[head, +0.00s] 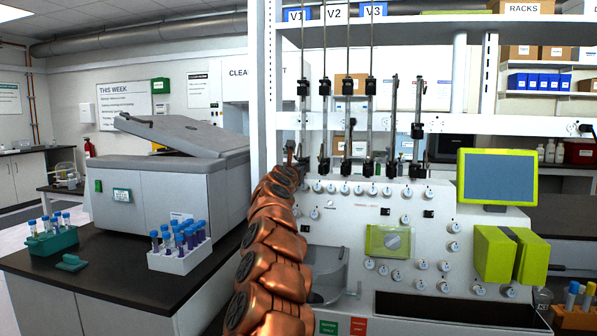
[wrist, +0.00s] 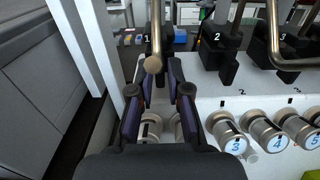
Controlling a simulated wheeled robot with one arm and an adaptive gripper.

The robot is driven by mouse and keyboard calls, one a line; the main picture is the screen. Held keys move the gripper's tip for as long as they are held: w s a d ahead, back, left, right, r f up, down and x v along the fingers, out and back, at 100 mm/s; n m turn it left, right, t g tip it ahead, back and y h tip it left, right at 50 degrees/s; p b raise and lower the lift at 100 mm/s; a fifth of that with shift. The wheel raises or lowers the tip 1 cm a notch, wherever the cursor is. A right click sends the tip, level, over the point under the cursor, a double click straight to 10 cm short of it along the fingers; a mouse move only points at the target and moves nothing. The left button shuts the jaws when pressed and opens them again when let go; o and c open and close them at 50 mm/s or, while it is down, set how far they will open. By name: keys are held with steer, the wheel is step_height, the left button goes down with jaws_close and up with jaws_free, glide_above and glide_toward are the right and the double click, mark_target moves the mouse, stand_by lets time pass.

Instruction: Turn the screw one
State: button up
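In the wrist view my gripper (wrist: 159,72) is open, with one dark finger on each side. A brass-coloured rod with a rounded end (wrist: 153,65) shows between the fingertips, nearer the left one. Whether a finger touches it, I cannot tell. Behind it is a dark clamp marked 1 (wrist: 147,40), mostly hidden by the rod and fingers. Similar black clamps marked 2 (wrist: 217,52) and 3 (wrist: 275,45) stand to the right, with bent metal bars by them. In the head view my copper arm reaches up to the left end of the processor panel (head: 340,215); the gripper is hard to make out there.
White numbered knobs (wrist: 232,135) line the panel below the clamps, partly hidden under my fingers. A white post (wrist: 78,45) rises close on the left. A green-framed screen (head: 497,178), a centrifuge (head: 165,185) and tube racks (head: 180,258) stand farther off.

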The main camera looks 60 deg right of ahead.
jaws_close()
steer(key=shift+n, duration=0.3)
steer(key=shift+r+n+p, duration=0.15)
steer(key=shift+n+p, duration=0.6)
steer(key=shift+n, duration=0.05)
steer(key=n+p, duration=0.2)
steer(key=n, duration=0.1)
steer(key=shift+n, duration=0.4)
steer(key=n+p, duration=0.3)
steer(key=n, duration=0.2)
steer(key=shift+w+n, duration=0.1)
steer(key=shift+n, duration=0.3)
steer(key=shift+f, duration=0.25)
steer(key=shift+o, duration=2.3)
jaws_free()
